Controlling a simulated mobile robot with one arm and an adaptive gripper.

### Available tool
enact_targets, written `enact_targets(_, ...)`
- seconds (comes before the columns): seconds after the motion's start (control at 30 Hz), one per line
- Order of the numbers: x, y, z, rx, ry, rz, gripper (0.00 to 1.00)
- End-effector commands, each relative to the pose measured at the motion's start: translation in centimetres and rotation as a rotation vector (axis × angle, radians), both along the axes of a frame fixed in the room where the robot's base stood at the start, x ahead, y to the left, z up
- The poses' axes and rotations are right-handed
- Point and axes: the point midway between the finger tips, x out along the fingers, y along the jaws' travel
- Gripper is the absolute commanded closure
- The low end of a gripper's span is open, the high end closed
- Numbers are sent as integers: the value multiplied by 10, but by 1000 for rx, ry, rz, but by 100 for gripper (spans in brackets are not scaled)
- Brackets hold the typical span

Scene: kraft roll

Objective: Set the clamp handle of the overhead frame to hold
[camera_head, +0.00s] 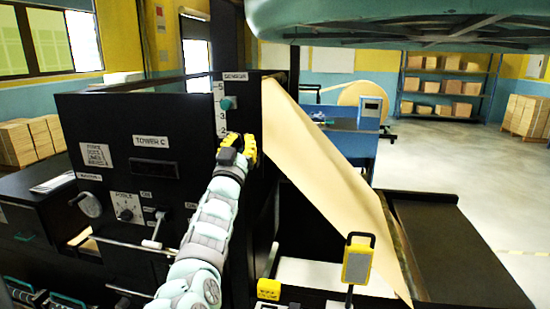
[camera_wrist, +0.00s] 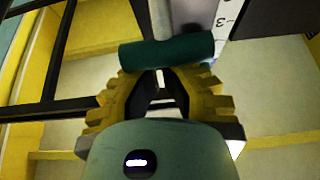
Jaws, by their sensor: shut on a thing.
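My gripper (camera_head: 246,148), with yellow ribbed fingers, is at the front of a black tower marked TOWER C. In the wrist view my gripper (camera_wrist: 163,77) has its fingers up against a dark green bar handle (camera_wrist: 167,53) on a grey stem, and is shut on it; the bar hides the fingertips. A green knob (camera_head: 227,103) shows above my gripper on a white numbered scale (camera_head: 221,116) under a SENSOR label. No part can be clearly read as an overhead frame's clamp handle, and no hold marking is legible.
A brown paper web (camera_head: 325,170) slopes down right of my gripper. The panel left of my arm carries a rotary switch (camera_head: 125,213) and a round grey knob (camera_head: 90,204). Open floor lies at far right.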

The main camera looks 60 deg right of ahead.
Motion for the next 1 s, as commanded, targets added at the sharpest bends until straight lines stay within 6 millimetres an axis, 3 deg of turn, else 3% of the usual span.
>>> enact_targets(0.03,0,-1,-8,6,6,1,100)
enact_targets(1.0,1,6,-18,-19,-2,7,100)
